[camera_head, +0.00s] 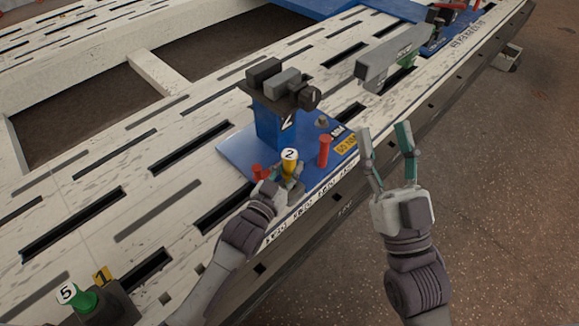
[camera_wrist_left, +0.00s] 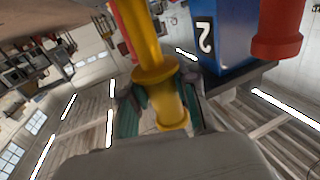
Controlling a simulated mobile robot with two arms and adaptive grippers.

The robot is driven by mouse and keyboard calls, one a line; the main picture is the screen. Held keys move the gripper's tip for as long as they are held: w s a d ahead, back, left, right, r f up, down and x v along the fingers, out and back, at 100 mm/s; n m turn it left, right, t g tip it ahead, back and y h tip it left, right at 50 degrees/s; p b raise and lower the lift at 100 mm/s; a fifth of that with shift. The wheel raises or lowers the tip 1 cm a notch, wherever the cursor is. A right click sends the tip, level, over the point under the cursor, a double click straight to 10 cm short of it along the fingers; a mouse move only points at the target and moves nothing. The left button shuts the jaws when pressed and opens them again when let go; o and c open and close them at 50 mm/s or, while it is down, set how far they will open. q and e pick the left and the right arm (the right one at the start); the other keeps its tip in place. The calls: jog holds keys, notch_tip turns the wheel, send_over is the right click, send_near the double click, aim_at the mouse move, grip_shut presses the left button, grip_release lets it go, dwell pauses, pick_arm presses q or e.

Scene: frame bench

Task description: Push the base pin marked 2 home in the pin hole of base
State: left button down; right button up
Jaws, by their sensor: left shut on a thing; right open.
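The yellow base pin with a white top marked 2 (camera_head: 289,164) stands roughly upright above the blue plate of the base (camera_head: 236,152), in front of its post marked 2 (camera_head: 268,128). My left gripper (camera_head: 286,186) is shut on this pin near the front edge of the plate. In the left wrist view the yellow pin (camera_wrist_left: 155,50) runs between the teal fingers of my left gripper (camera_wrist_left: 162,110), its collar showing beside them. The pin hole and how deep the pin sits are hidden. My right gripper (camera_head: 386,150) is open and empty, over the floor beyond the bench edge.
A red pin (camera_head: 324,149) stands right of the yellow pin, and a shorter red one (camera_head: 258,172) left of it. Grey clamp parts (camera_head: 285,82) top the post. A green pin marked 5 (camera_head: 80,297) is at lower left. The slotted bench (camera_head: 105,212) is mostly clear at left.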

pick_arm(q)
jog(key=shift+f, duration=0.3)
pick_arm(e)
jog(key=shift+s+r+t, duration=0.55)
jog(key=shift+r+t, duration=0.05)
jog(key=shift+r, duration=0.05)
pick_arm(q)
jog(key=shift+f+b, duration=0.45)
jog(key=shift+b, duration=0.05)
pick_arm(e)
jog(key=shift+s+d+r+t+y, duration=0.15)
jog(key=shift+s+r+t+y, duration=0.55)
jog(key=shift+s+r+t, duration=0.15)
